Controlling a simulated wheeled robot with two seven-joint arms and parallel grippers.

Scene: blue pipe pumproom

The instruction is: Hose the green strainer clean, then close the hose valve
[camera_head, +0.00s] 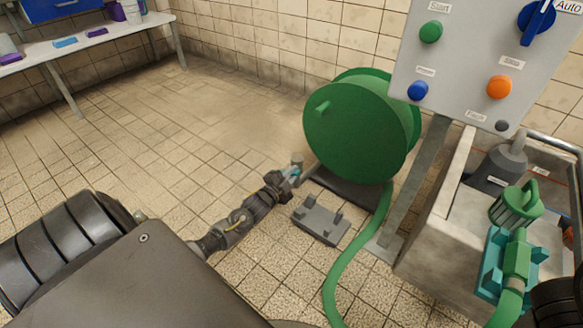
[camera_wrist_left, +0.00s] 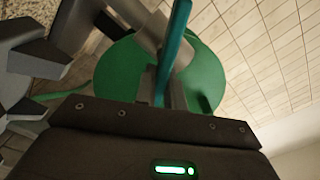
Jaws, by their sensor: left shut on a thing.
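The green strainer (camera_head: 517,204) stands in the stone basin at the right, its handle up. No water or dirt shows on it at this size. A green hose nozzle (camera_head: 517,256) rests in a teal holder (camera_head: 490,262) at the basin's near side, towards the strainer. My left gripper (camera_head: 291,174) is low beside the green hose reel (camera_head: 350,130), shut on a teal lever, the hose valve's handle. The teal lever (camera_wrist_left: 176,40) shows upright between the fingers in the left wrist view; its valve body is partly hidden. My right gripper is not in view.
The hose (camera_head: 345,270) runs from the reel across the floor and out below. A grey pronged block (camera_head: 320,221) lies by the reel. A control panel (camera_head: 455,80) on a post stands before the basin (camera_head: 440,235). Floor at the left is clear up to a table (camera_head: 110,40).

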